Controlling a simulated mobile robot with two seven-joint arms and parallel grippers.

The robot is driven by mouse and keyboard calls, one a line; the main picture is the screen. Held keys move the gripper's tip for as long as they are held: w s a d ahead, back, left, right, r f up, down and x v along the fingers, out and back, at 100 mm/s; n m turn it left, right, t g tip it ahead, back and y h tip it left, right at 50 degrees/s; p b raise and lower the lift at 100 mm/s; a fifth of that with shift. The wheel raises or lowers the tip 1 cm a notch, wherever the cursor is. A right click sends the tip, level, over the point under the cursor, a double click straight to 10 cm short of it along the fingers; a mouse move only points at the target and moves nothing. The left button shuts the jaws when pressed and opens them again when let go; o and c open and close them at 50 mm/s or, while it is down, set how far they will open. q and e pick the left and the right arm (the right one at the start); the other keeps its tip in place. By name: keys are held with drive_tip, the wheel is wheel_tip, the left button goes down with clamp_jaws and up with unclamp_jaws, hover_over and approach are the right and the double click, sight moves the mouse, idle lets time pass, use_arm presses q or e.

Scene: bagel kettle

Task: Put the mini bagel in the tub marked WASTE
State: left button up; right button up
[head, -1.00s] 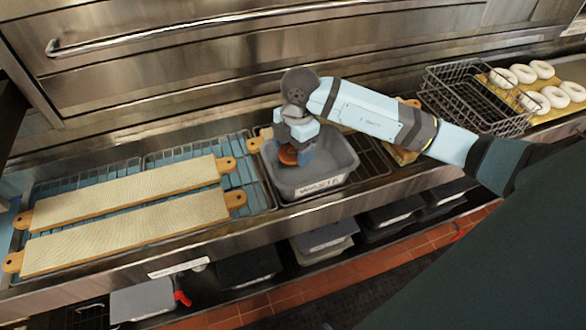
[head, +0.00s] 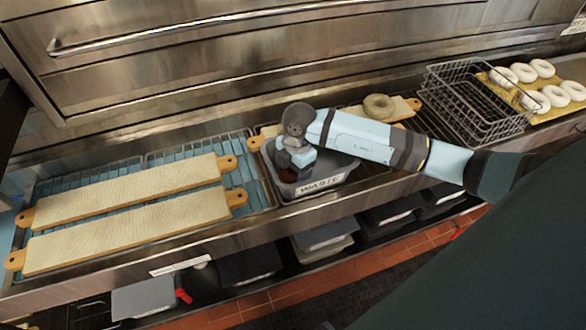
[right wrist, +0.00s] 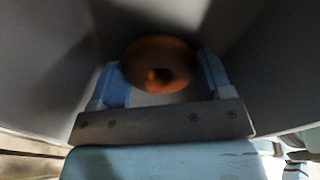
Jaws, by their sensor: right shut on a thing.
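The grey tub marked WASTE (head: 322,184) stands on the counter in the middle of the head view. My right gripper (head: 290,174) is down inside the tub's left part. It is shut on the mini bagel, a small orange-brown ring that shows between the blue fingers in the right wrist view (right wrist: 160,64). In the head view the mini bagel (head: 287,176) is mostly hidden by the gripper. Grey tub walls surround the fingers in the wrist view. I cannot tell whether the bagel touches the tub's floor. My left gripper is not in view.
Two long boards (head: 130,228) lie on the blue rack to the left. A bagel (head: 379,106) sits on a board behind my right arm. A wire basket (head: 470,110) and pale dough rings (head: 540,68) are at the right. Several tubs stand on the shelf below.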

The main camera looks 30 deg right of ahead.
drive_tip(key=o, duration=0.9)
drive_tip(key=shift+f, duration=0.1)
drive_tip(key=r, duration=0.4)
drive_tip(key=d+r, duration=0.1)
drive_tip(key=r, duration=0.3)
drive_tip(key=r+b, duration=0.1)
drive_tip(key=r, duration=0.3)
drive_tip(key=shift+d+r, duration=0.15)
drive_tip(key=shift+d, duration=0.1)
